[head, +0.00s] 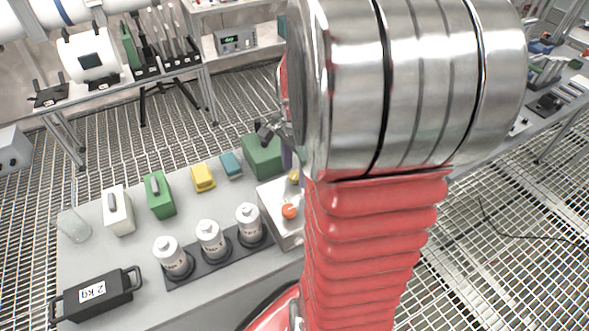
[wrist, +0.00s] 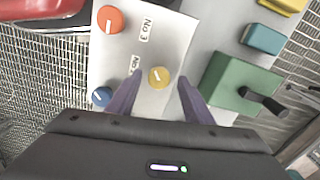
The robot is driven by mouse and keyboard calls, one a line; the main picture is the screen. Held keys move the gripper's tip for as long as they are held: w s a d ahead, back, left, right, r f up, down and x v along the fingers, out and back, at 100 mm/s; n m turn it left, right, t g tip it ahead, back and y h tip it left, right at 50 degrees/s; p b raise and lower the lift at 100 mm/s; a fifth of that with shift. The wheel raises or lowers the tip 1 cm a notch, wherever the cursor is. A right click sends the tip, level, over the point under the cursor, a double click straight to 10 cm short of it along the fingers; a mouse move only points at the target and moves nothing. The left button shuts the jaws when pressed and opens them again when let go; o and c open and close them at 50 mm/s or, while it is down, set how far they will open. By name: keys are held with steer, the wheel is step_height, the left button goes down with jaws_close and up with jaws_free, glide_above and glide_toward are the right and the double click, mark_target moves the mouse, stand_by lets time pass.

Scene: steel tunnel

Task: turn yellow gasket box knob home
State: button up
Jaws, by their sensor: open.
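A pale box (wrist: 180,30) bears a yellow knob (wrist: 159,77) with a short slanted white mark, an orange knob (wrist: 110,19) and a blue knob (wrist: 102,96). In the head view the yellow knob (head: 294,176) is partly hidden by my arm, and the orange knob (head: 289,211) shows on the box (head: 283,233). My gripper (wrist: 160,80) is open, its two purple fingers on either side of the yellow knob with a gap to each. I cannot tell how far above the box face the fingertips are.
A green box with a black handle (wrist: 235,85) stands close to the right finger in the wrist view. A teal block (wrist: 264,40) and a yellow block (head: 203,177) lie beyond it. Several white canisters (head: 210,240) stand in a dark rack beside the knob box.

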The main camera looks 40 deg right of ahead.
mark_target(293, 176)
steer(key=shift+r, duration=0.1)
step_height(293, 176, up, 14)
steer(key=shift+f, duration=0.25)
stand_by(0.5)
steer(key=shift+a, duration=0.1)
steer(key=s+a+n+t, duration=0.2)
steer(key=a+n, duration=0.7)
steer(key=a, duration=0.2)
steer(key=s+a+n+t, duration=0.2)
steer(key=a+n+t, duration=0.1)
steer(key=a+n, duration=0.7)
steer(key=shift+s+a+n+t, duration=0.15)
steer(key=shift+a+n+t, duration=0.15)
steer(key=shift+a, duration=0.8)
steer(key=shift+f, duration=0.1)
steer(key=shift+c, duration=0.3)
